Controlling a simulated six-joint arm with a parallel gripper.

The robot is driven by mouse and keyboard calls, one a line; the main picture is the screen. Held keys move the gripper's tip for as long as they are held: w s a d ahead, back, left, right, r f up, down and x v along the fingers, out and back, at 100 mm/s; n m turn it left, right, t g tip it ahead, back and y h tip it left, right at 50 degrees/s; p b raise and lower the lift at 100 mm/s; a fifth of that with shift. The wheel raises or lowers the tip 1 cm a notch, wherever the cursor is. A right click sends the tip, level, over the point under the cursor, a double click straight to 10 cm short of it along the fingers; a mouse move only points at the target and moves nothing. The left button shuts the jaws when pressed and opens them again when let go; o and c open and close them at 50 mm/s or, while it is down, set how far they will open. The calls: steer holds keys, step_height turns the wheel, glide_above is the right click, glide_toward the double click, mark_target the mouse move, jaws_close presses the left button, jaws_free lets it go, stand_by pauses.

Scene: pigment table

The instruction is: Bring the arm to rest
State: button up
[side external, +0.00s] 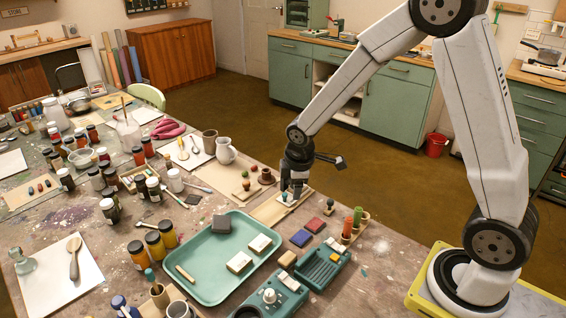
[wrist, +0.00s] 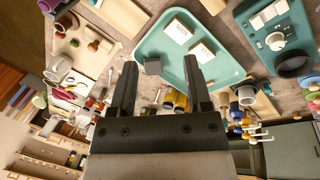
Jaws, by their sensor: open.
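My gripper (side external: 292,195) is pointing down at the end of my bent arm. It is low over the wooden board (side external: 268,213), behind the green tray (side external: 190,291). In the wrist view its two dark fingers (wrist: 160,72) stand wide apart, with nothing held between them. In the side view a small teal-topped piece (side external: 285,197) shows right by the fingertips; I cannot tell if they touch it. In the wrist view the green tray (wrist: 143,48) lies beyond the fingers, with a dark grey block and two pale labelled blocks in it.
A white jug (side external: 225,151) and small cups stand behind the board. Red and blue pads (side external: 301,238), a rack with colored sticks (side external: 357,220) and a teal device with a knob (side external: 272,298) lie to the right and front. Many jars crowd the left; air above the table is free.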

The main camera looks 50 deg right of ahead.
steer(key=s+a+r+m, duration=0.1)
steer(key=s+a+m, duration=0.1)
steer(key=s+m, duration=0.2)
steer(key=s+a+r+m+y, duration=0.1)
steer(key=s+a+r+m, duration=0.1)
steer(key=s+m, duration=0.3)
steer(key=shift+s+a, duration=0.35)
steer(key=shift+s, duration=1.75)
